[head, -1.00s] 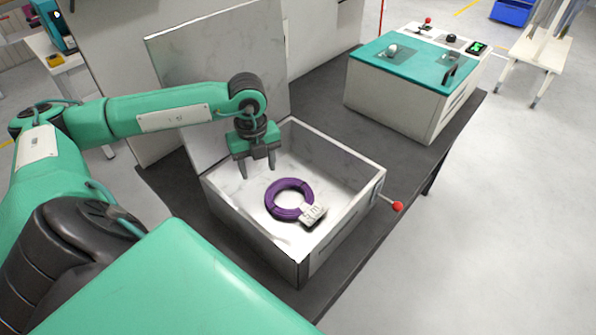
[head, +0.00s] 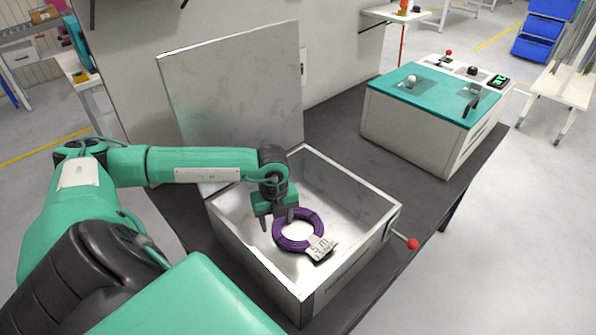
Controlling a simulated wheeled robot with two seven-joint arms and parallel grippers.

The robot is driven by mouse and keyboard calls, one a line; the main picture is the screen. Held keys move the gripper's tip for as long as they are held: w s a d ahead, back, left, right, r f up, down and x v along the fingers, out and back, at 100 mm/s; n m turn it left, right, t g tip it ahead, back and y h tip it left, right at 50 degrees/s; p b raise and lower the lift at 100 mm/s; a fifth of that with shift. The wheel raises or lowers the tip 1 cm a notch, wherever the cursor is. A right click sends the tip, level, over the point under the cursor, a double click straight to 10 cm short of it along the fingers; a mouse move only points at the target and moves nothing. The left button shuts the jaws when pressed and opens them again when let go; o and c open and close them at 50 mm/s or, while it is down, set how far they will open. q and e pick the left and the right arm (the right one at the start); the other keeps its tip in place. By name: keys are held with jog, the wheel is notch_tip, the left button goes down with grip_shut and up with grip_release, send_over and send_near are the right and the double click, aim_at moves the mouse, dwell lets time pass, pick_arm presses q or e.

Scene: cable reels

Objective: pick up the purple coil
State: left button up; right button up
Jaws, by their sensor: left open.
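The purple coil (head: 316,222) lies flat on the floor of an open white box (head: 251,263). A white tag (head: 321,248) is attached to its near right side. My left gripper (head: 277,224) is open and points down inside the box. Its fingertips are over the left part of the coil in the head view, and one finger hides a little of the ring. I cannot tell whether the fingers touch the coil. Nothing is between the fingers that I can make out. My right gripper is not in view.
The box's raised lid (head: 237,90) stands behind it. A lever with a red knob (head: 412,244) sticks out from the box's right side. A white machine with a teal top (head: 437,92) stands farther back on the dark table (head: 345,128). Bare tabletop lies between them.

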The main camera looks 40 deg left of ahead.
aim_at(277, 232)
pick_arm(q)
jog(key=f+p, duration=0.1)
jog(key=f, duration=0.1)
jog(key=f+p, duration=0.1)
jog(key=f, duration=0.1)
jog(key=shift+w+a+f, duration=0.1)
jog(key=shift+w+a, duration=0.05)
jog(key=shift+a, duration=0.05)
jog(key=shift+f, duration=0.55)
jog(key=c, duration=0.3)
grip_shut()
